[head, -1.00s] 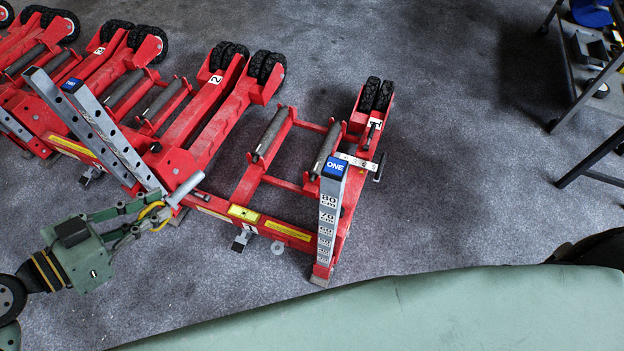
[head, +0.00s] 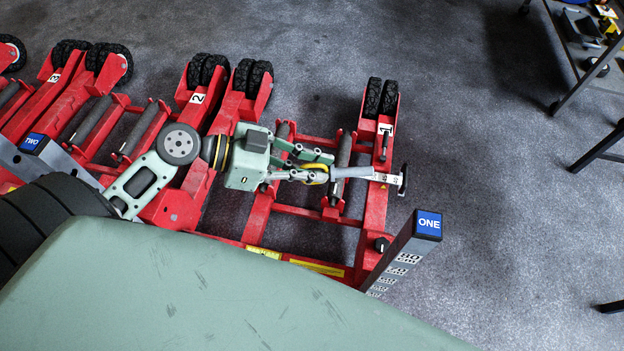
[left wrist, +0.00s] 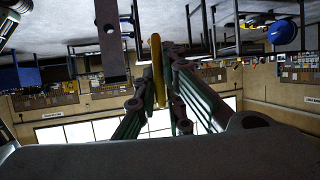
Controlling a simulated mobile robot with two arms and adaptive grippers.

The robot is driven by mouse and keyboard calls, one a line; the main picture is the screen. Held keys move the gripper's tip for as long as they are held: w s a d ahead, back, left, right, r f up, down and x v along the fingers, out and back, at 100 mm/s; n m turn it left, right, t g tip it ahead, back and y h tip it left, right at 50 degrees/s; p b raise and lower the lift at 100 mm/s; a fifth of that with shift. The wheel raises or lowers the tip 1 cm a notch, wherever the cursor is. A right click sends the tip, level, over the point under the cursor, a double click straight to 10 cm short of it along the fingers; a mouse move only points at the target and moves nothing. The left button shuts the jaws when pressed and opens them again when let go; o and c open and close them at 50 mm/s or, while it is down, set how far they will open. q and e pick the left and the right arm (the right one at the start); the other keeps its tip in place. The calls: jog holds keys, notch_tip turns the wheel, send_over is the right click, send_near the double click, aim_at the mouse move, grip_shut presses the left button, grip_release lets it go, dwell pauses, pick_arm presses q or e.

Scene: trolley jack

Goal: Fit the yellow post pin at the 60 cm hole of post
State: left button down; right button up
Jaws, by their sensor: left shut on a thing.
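My left gripper (head: 318,174) is shut on the yellow post pin (head: 320,180), by its yellow loop. A light grey shaft (head: 350,172) points right from the loop, over the trolley marked 1. In the left wrist view the yellow loop (left wrist: 157,70) shows between the fingers. The grey post (head: 394,262) with the blue ONE cap (head: 429,224) stands to the right of and below the gripper in the picture. The pin is apart from the post. Printed height numbers run down the post; its lower part and the 60 cm hole cannot be made out. My right gripper is not in view.
The red trolley (head: 376,215) marked 1 has wheels (head: 381,98), rollers and a black T-handle (head: 403,180) near the shaft tip. Other red trolleys (head: 205,160) stand at the left. A dark stand (head: 590,90) is at the upper right.

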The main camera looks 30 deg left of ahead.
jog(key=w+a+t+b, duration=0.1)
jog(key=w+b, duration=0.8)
jog(key=b, duration=0.2)
pick_arm(q)
jog(key=s+d+f+m+g+b, duration=0.1)
jog(key=f+b, duration=0.3)
jog(key=f, duration=0.6)
jog(key=s+f+m+g+b, duration=0.1)
jog(key=s+f+b, duration=0.2)
jog(key=f, duration=0.7)
jog(key=s+d+f+g+b, duration=0.1)
jog(key=f+b, duration=0.4)
jog(key=f, duration=0.5)
jog(key=shift+s+d+f+m+g+h+b, duration=0.3)
jog(key=shift+s+f+m+b, duration=0.05)
jog(key=shift+s+f+m, duration=0.05)
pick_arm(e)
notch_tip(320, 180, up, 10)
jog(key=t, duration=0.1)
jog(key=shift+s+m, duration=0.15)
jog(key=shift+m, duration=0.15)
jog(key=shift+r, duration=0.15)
